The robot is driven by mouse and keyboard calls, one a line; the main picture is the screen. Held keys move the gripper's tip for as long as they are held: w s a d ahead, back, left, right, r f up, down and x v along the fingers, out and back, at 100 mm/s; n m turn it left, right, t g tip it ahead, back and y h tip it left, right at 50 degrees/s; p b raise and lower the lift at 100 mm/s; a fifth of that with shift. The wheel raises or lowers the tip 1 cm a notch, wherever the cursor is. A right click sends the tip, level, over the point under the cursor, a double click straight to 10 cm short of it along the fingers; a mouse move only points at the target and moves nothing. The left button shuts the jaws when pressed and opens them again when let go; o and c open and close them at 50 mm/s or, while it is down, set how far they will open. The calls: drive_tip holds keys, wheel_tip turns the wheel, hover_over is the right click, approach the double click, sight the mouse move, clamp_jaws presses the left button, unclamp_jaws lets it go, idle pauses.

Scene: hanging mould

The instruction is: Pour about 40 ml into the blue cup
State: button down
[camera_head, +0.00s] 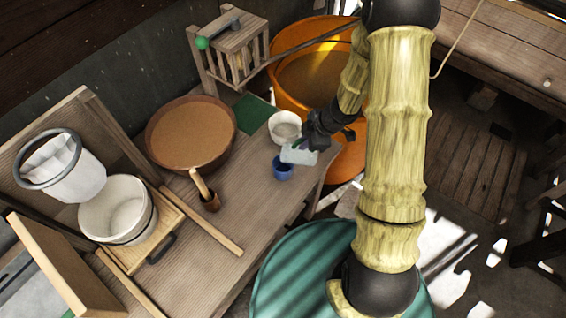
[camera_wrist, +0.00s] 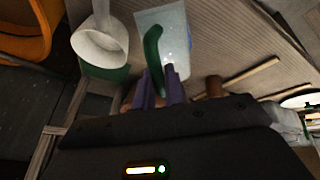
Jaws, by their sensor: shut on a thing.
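The blue cup (camera_head: 283,172) stands on the wooden bench near its right edge. My gripper (camera_head: 314,141) is shut on the green handle (camera_wrist: 153,45) of a clear jug (camera_head: 298,156). The jug is just above the blue cup, overlapping its rim in the head view, and looks tilted towards it. I cannot tell whether liquid is flowing or how much is in the cup. In the wrist view the jug (camera_wrist: 172,30) lies beyond my purple fingertips (camera_wrist: 160,82).
A white cup (camera_head: 285,121) stands just behind the jug; it also shows in the wrist view (camera_wrist: 99,45). An orange tub (camera_head: 290,85) stands behind the bench.

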drive_tip(key=shift+a+r+h, duration=0.35)
drive_tip(key=shift+a+h, duration=0.05)
drive_tip(key=shift+h, duration=0.1)
drive_tip(key=shift+d+f+h, duration=0.1)
drive_tip(key=shift+d+h, duration=0.2)
drive_tip(key=shift+d, duration=0.6)
drive_tip(key=shift+w+a+f+h+p, duration=0.15)
drive_tip(key=shift+h+p, duration=0.15)
drive_tip(key=shift+p, duration=0.05)
idle(0.6)
drive_tip(key=shift+a+h, duration=0.2)
drive_tip(key=shift+h, duration=0.1)
idle(0.6)
